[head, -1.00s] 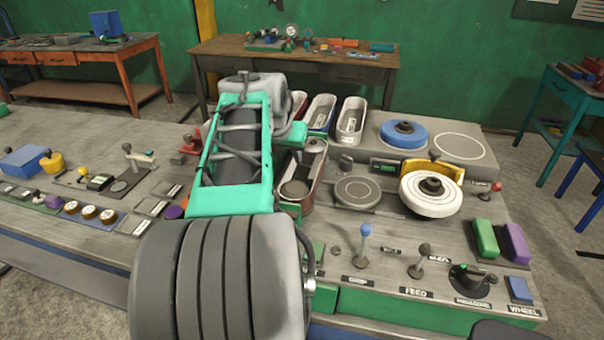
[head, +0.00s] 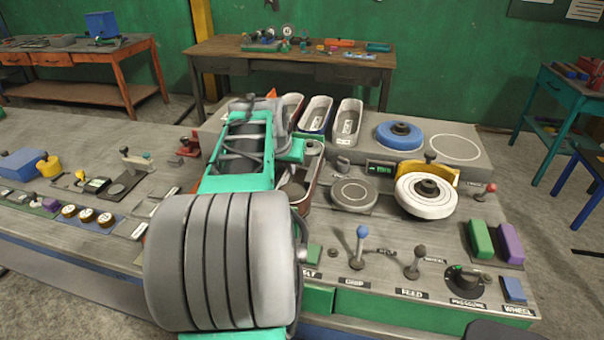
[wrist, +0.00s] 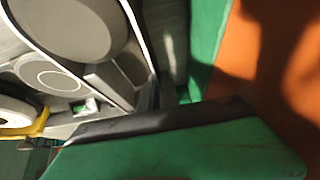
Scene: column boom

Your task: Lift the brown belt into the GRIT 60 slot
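A loop with a brown outer side, which looks like the brown belt (head: 314,178), stands around grey round parts just right of my arm in the head view. My arm hides its left part. In the wrist view, pale loop edges run around grey discs at upper left. Three long slots stand behind: a red-brown one (head: 291,107), a blue one (head: 316,115) and a pale one (head: 349,121). Their labels are too small to read. My gripper (wrist: 165,120) shows partly in the wrist view as a green body with a dark edge; my arm hides it in the head view.
A blue wheel (head: 400,134) and a white wheel (head: 427,194) sit to the right. A blue-topped lever (head: 361,246) and a grey lever (head: 416,262) stand up in front. An orange-brown surface (wrist: 268,85) fills the wrist view's right side; I cannot tell what it is.

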